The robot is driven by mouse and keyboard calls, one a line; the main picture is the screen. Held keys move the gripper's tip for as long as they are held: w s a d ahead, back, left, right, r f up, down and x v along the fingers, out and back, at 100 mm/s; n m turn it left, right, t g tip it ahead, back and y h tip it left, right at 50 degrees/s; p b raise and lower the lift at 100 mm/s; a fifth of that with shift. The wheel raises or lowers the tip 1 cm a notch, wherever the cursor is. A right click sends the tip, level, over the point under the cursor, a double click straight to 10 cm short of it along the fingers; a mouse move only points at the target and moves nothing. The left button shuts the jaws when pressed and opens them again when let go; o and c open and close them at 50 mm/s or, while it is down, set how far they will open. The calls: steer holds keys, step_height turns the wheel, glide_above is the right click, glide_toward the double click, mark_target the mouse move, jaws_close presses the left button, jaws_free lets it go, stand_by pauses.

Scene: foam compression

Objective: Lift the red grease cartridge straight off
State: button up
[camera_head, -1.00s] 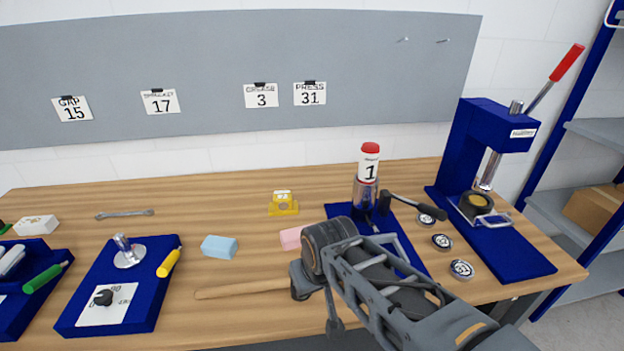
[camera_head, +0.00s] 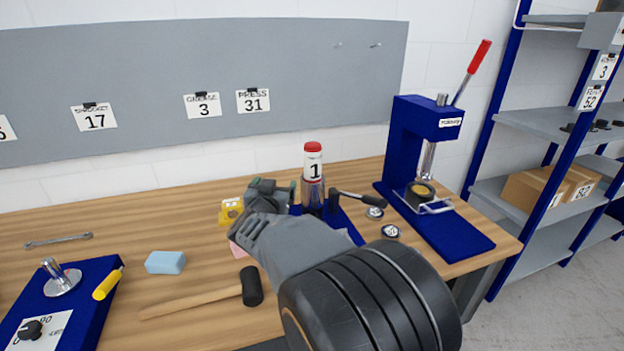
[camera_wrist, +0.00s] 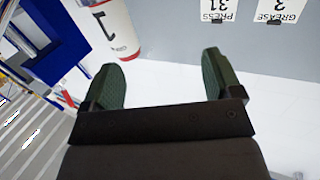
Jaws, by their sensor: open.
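The grease cartridge (camera_head: 313,162) is a white upright cylinder with a red cap and a "1" label. It sits on top of a metal cylinder (camera_head: 313,192) with a black-handled lever, on a blue base. My gripper (camera_head: 278,184) is just left of the metal cylinder in the head view, its fingers partly hidden by my own wrist. In the wrist view the two dark green fingertips (camera_wrist: 162,82) are wide apart with nothing between them. There the cartridge (camera_wrist: 119,32) shows at the upper left, beyond the left finger, tilted in the picture and cut by the top edge.
A blue press (camera_head: 430,130) with a red-handled lever stands to the right. A mallet (camera_head: 252,287), a light blue block (camera_head: 165,262) and a yellow block (camera_head: 231,212) lie left of my arm. Small round tins (camera_head: 390,231) sit right of the cartridge. The wall lies behind.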

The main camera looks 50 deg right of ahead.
mark_target(309, 167)
steer(key=d+m+g+h, duration=0.1)
steer(key=d, duration=0.2)
steer(key=d+g+h, duration=0.1)
steer(key=d, duration=0.3)
steer(key=d+m+g, duration=0.1)
steer(key=d, duration=0.2)
steer(key=shift+s+d+m+g+h, duration=0.1)
steer(key=shift+d+m+g+h, duration=0.1)
steer(key=shift+m+g+h, duration=0.15)
steer(key=shift+p+x, duration=0.35)
steer(key=shift+x, duration=2.85)
steer(key=shift+f, duration=0.1)
steer(key=shift+c, duration=0.3)
steer(key=c, duration=1.2)
